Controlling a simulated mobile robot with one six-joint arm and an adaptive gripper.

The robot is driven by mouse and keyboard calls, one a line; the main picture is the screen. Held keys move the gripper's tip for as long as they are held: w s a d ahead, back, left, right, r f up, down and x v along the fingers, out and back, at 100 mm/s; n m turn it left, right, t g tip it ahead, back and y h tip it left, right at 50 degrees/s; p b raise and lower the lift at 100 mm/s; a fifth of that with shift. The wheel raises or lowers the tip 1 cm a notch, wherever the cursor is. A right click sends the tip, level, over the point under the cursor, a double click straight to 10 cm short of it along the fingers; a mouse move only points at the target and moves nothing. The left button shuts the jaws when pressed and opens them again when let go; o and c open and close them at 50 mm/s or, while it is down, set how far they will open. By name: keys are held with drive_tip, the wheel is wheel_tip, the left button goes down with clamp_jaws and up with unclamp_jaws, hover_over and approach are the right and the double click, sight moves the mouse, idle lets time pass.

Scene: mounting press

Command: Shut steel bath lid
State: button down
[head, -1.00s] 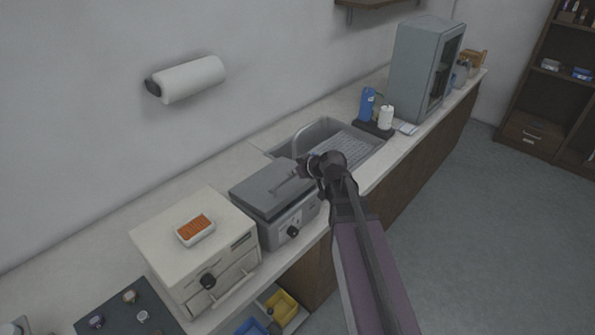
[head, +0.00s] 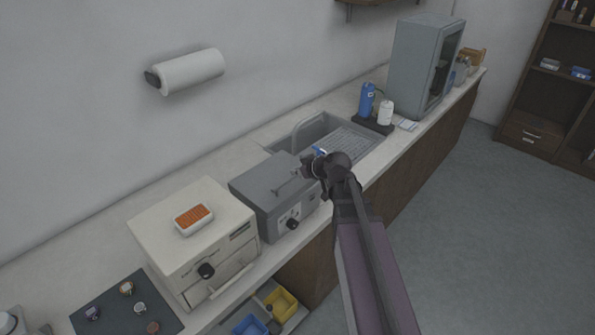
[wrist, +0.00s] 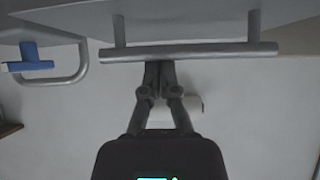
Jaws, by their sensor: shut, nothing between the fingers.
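The steel bath (head: 283,222) is a grey box with a dark knob on its front, on the counter left of the sink. Its lid (head: 262,180) lies down on the bath, with no clear gap showing in the head view. The bar handle (wrist: 200,52) of the lid crosses the upper part of the wrist view. My gripper (head: 307,167) is at the right end of the lid, by the handle. In the wrist view my gripper's fingers (wrist: 158,72) are together and empty, with their tips at the bar; whether they touch it I cannot tell.
A cream oven (head: 195,240) with an orange-filled dish (head: 194,219) on top stands left of the bath. A blue bottle (head: 367,100) and grey cabinet (head: 415,70) stand beyond.

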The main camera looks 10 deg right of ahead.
drive_tip(key=shift+s+d+f+g, duration=0.15)
drive_tip(key=shift+s+f+g, duration=0.15)
drive_tip(key=shift+s, duration=0.15)
drive_tip(key=shift+w+r+p, duration=0.3)
drive_tip(key=shift+r+p, duration=0.45)
drive_tip(key=shift+p, duration=0.25)
drive_tip(key=shift+w+a+r+p, duration=0.15)
drive_tip(key=shift+r+p, duration=0.4)
drive_tip(key=shift+r, duration=0.1)
drive_tip(key=shift+w+a+r+p, duration=0.1)
drive_tip(key=shift+r+p, duration=0.4)
drive_tip(key=shift+r, duration=0.1)
drive_tip(key=shift+w+a+r+p, duration=0.1)
drive_tip(key=shift+w+r+p, duration=0.05)
drive_tip(key=shift+r+p, duration=0.15)
drive_tip(key=s+d+f+b, duration=0.1)
drive_tip(key=s+d, duration=0.4)
drive_tip(key=s, duration=0.3)
drive_tip(key=shift+d+f+b, duration=0.3)
drive_tip(key=shift+b, duration=0.05)
drive_tip(key=s+a+f+m+g+h, duration=0.5)
drive_tip(key=s+f+m+g+h, duration=0.1)
drive_tip(key=s, duration=0.5)
drive_tip(key=f+g, duration=0.1)
drive_tip(key=g, duration=0.1)
drive_tip(key=shift+a+f+m+g, duration=0.2)
drive_tip(key=shift+f+m+g, duration=0.1)
drive_tip(key=shift+f, duration=0.1)
